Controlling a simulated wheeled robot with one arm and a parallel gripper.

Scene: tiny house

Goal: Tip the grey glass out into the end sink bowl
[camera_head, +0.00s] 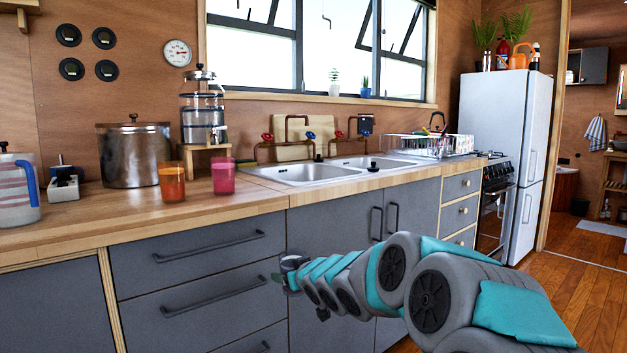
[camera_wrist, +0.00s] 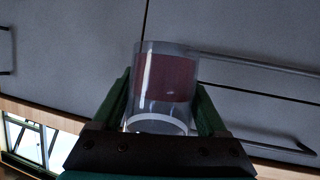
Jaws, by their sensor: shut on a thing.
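My gripper (camera_head: 287,278) is shut on the grey glass (camera_head: 294,261), in front of the grey cupboard fronts and below the counter edge. In the wrist view the clear glass (camera_wrist: 151,112) stands between the green fingers of my gripper (camera_wrist: 164,92), with a dark reddish-brown content (camera_wrist: 167,77) showing through its wall. The wrist picture appears upside down. The double sink has a nearer left bowl (camera_head: 316,173) and a farther right bowl (camera_head: 374,162), both beyond and above my gripper. The bowls' floors are mostly hidden.
An orange glass (camera_head: 172,186) and a pink glass (camera_head: 223,178) stand on the counter (camera_head: 150,222) left of the sink. Taps (camera_head: 312,140) rise behind the bowls. A dish rack (camera_head: 430,146) stands to their right. Drawer and cupboard handles (camera_head: 393,218) stick out.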

